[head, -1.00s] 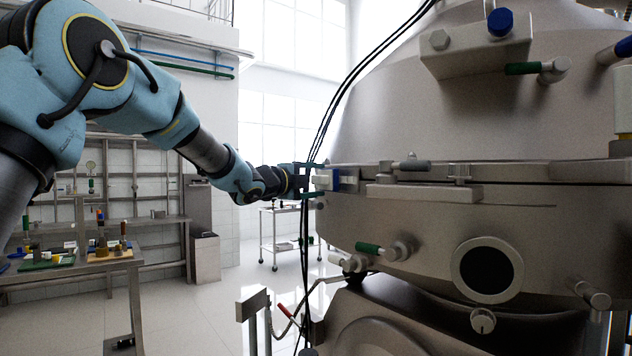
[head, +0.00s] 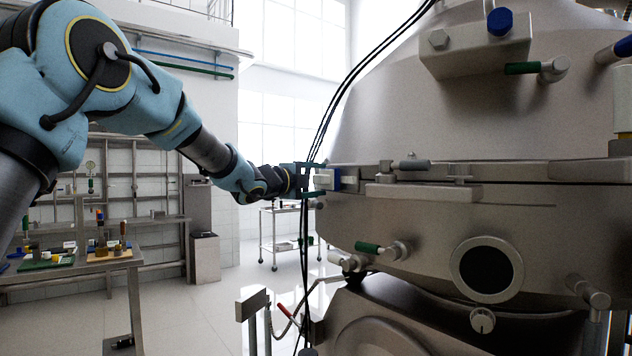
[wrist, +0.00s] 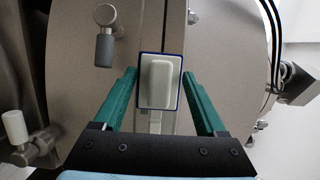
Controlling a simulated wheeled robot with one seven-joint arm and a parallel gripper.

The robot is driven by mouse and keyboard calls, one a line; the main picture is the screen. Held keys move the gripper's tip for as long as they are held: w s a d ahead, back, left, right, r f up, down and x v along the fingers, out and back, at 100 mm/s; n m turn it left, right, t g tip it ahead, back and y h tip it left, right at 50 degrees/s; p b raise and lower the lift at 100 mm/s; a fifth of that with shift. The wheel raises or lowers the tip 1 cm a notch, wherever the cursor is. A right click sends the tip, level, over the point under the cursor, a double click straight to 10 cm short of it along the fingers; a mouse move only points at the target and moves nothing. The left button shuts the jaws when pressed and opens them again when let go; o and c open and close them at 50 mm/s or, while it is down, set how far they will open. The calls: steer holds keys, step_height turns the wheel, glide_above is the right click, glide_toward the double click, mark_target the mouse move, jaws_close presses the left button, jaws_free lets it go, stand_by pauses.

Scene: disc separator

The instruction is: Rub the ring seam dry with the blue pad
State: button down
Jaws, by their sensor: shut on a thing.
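The blue pad (head: 336,179) has a pale grip block on its back and a thin blue rim. In the wrist view the pad (wrist: 160,82) lies between the green fingers of my gripper (wrist: 160,76), which is shut on it. In the head view my gripper (head: 308,181) is at the left side of the steel vessel, with the pad at the height of the ring seam (head: 540,183). The seam (wrist: 171,25) runs up and down behind the pad in the wrist view. The pad's face is hidden, so I cannot tell whether it touches the seam.
A grey-tipped handle (wrist: 104,45) sticks out beside the seam. A green-tipped valve (head: 385,249) and a round port (head: 487,269) are below it. Black cables (head: 340,88) hang close to my gripper. A bench (head: 85,266) with tools and a trolley (head: 277,240) stand behind.

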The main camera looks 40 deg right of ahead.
mark_target(346, 179)
steer(key=shift+d, duration=0.35)
steer(key=s+b, duration=0.2)
steer(key=s, duration=0.1)
steer(key=s+a+b, duration=0.1)
steer(key=s+b, duration=0.2)
steer(key=shift+s+a+f, duration=0.1)
steer(key=shift+a+f, duration=0.05)
steer(key=shift+s+a+b, duration=0.15)
steer(key=shift+s+b, duration=0.25)
steer(key=shift+w+r, duration=0.1)
steer(key=shift+r, duration=0.1)
steer(key=w+p, duration=0.1)
steer(key=w, duration=0.1)
steer(key=w+d+p, duration=0.1)
steer(key=w+p, duration=0.2)
steer(key=shift+w+d+r, duration=0.15)
steer(key=shift+w+d, duration=0.1)
steer(key=shift+w, duration=0.1)
steer(key=shift+w+d, duration=0.1)
steer(key=shift+w, duration=0.3)
steer(key=shift+f, duration=0.2)
